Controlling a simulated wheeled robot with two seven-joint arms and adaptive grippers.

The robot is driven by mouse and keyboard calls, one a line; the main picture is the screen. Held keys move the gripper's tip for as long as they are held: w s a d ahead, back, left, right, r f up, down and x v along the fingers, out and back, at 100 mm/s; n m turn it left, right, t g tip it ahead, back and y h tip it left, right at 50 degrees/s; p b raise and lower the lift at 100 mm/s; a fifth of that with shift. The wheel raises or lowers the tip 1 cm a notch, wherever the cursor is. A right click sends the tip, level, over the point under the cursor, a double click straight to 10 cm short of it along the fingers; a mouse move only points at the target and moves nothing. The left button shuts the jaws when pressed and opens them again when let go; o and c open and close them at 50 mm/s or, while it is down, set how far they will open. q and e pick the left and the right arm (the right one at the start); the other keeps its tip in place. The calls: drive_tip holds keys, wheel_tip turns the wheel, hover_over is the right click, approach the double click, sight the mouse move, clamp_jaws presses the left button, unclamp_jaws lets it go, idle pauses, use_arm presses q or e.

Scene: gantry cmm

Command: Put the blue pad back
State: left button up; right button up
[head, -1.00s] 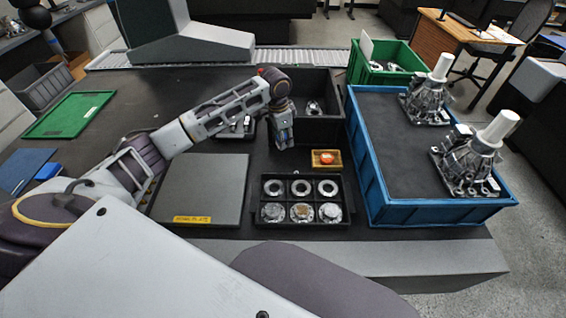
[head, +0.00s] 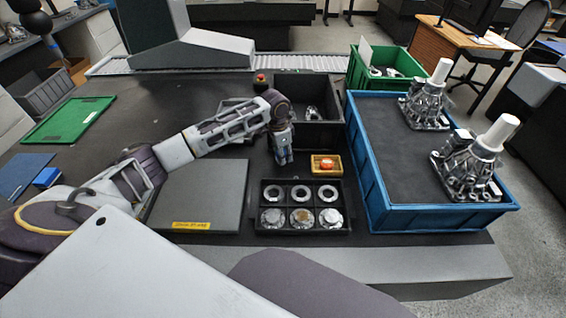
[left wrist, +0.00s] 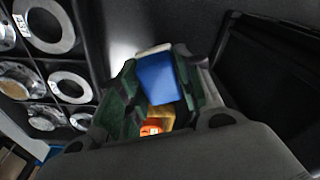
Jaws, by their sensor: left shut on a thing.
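My left gripper (head: 284,158) is shut on the blue pad (left wrist: 157,80). In the left wrist view the pad shows as a blue block with a pale end between the two dark green fingers. In the head view the gripper points down over the dark table, left of a small yellow dish (head: 334,172) and behind the black six-hole tray (head: 303,233). The dish holds an orange-red piece (head: 326,163). In the head view the pad is mostly hidden by the fingers. My right gripper is not in view.
A black bin (head: 318,136) stands behind the gripper. A blue crate (head: 440,216) with two metal housings is at the right. A grey plate (head: 203,190) lies at the left. Another blue block (head: 46,177) sits by a blue mat (head: 20,178) at far left.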

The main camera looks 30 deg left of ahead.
sight(283, 168)
use_arm(q)
wheel_tip(283, 168, down, 4)
drive_tip(key=shift+f+b, duration=0.3)
drive_tip(key=shift+f, duration=0.05)
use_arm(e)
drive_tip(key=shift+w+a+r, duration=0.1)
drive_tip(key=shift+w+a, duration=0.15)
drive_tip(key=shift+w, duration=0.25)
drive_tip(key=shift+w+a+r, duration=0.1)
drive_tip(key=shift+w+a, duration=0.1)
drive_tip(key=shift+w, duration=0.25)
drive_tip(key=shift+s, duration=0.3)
use_arm(q)
drive_tip(key=o, duration=0.9)
drive_tip(key=shift+f, duration=0.1)
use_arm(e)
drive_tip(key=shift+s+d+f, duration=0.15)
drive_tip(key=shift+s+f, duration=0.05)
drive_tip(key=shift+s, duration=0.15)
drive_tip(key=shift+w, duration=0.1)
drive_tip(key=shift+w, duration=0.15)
